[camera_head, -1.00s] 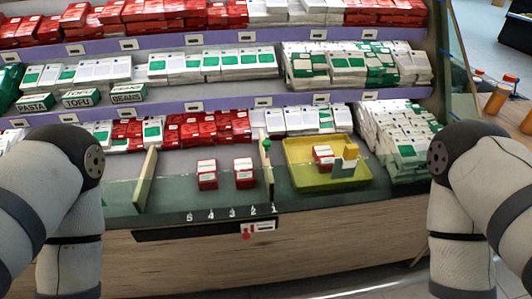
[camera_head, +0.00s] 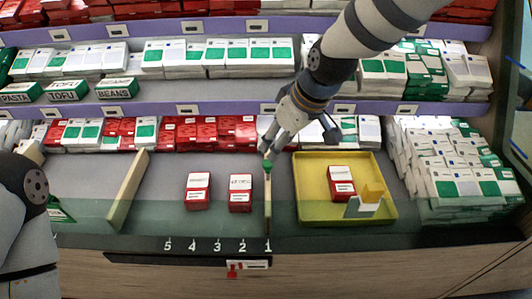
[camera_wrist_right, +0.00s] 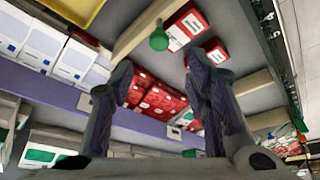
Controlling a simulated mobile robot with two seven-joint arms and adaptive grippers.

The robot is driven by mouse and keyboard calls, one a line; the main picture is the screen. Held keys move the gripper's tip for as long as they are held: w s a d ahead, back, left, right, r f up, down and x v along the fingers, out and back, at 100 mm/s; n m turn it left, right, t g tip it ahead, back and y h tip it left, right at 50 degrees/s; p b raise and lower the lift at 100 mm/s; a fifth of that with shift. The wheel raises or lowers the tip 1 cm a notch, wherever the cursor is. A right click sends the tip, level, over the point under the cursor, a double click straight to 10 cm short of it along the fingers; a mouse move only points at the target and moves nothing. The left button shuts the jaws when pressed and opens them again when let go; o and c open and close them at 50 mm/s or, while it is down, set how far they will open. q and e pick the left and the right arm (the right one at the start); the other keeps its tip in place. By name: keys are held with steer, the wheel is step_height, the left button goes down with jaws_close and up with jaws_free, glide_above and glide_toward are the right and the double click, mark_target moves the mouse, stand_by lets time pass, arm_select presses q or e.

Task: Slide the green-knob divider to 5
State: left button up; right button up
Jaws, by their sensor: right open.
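The divider (camera_head: 267,210) with a green knob (camera_head: 268,166) stands upright in line with the number 1 (camera_head: 268,246) on the shelf's front strip. The number 5 (camera_head: 168,246) is farther left on that strip. My right gripper (camera_head: 270,150) reaches down from the upper right, with its fingertips at or just above the knob in the head view. In the right wrist view, its two fingers (camera_wrist_right: 160,72) are spread and the green knob (camera_wrist_right: 159,40) shows beyond and between their tips. I cannot tell whether they touch. My left gripper is out of view.
Two red-and-white boxes (camera_head: 198,190) (camera_head: 240,192) stand left of the divider, between it and another wooden divider (camera_head: 128,190). A yellow tray (camera_head: 310,214) with a red box (camera_head: 341,183) is to the right. Packed boxes (camera_head: 210,132) line the back.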

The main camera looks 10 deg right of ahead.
mark_target(268, 163)
steer(key=b+x, duration=0.1)
steer(key=x, duration=0.8)
steer(key=shift+s+d, duration=0.1)
steer(key=shift+d, duration=0.05)
jaws_close()
